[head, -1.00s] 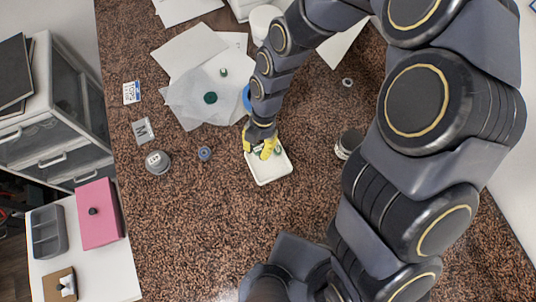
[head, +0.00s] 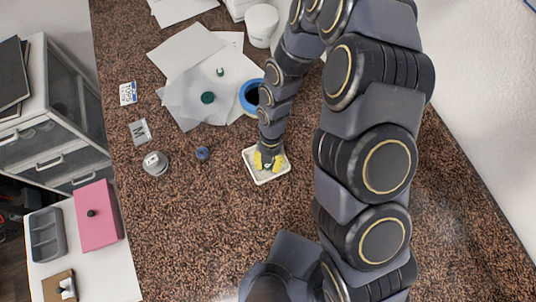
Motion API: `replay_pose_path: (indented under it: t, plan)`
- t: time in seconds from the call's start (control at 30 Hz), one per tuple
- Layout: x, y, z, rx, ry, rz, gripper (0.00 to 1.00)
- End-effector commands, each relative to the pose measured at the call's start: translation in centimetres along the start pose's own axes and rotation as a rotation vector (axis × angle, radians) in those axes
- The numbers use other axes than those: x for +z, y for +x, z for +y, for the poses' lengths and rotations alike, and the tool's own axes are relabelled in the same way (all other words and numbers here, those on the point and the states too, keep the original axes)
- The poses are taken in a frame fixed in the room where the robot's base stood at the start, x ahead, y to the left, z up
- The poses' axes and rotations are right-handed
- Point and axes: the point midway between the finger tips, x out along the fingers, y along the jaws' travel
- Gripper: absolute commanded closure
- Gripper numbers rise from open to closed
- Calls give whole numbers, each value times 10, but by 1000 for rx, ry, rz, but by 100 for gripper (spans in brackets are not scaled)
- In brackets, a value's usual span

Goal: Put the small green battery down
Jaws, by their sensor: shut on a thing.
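My gripper (head: 268,165), with yellow fingers, is over the small white tray (head: 262,180) on the brown speckled table. It is shut on the small green battery (head: 267,167), of which only a little green shows between the fingertips. The fingers hide much of the tray's inside. I cannot tell whether the battery touches the tray floor.
White papers (head: 190,50) with a dark green disc (head: 208,98) lie at the back. A grey round tin (head: 155,163) and a small dark blue piece (head: 202,153) are left of the tray. The table in front is clear.

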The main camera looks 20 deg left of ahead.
Motion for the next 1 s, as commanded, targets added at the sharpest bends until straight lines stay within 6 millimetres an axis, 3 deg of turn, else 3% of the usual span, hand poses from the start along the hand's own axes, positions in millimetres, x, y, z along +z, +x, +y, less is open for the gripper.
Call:
replay_pose_path:
  t: [0.3,0.33,0.37,0.4,0.77,1.0]
  plan:
    - [1,3,0,0,0,-1,100]
    - [1,3,0,0,-1,-1,77]
    - [1,3,0,1,-1,-1,65]
    - [1,3,0,1,-1,-1,62]
    - [0,-1,0,1,1,-2,62]
    - [1,-36,2,6,1,-6,62]
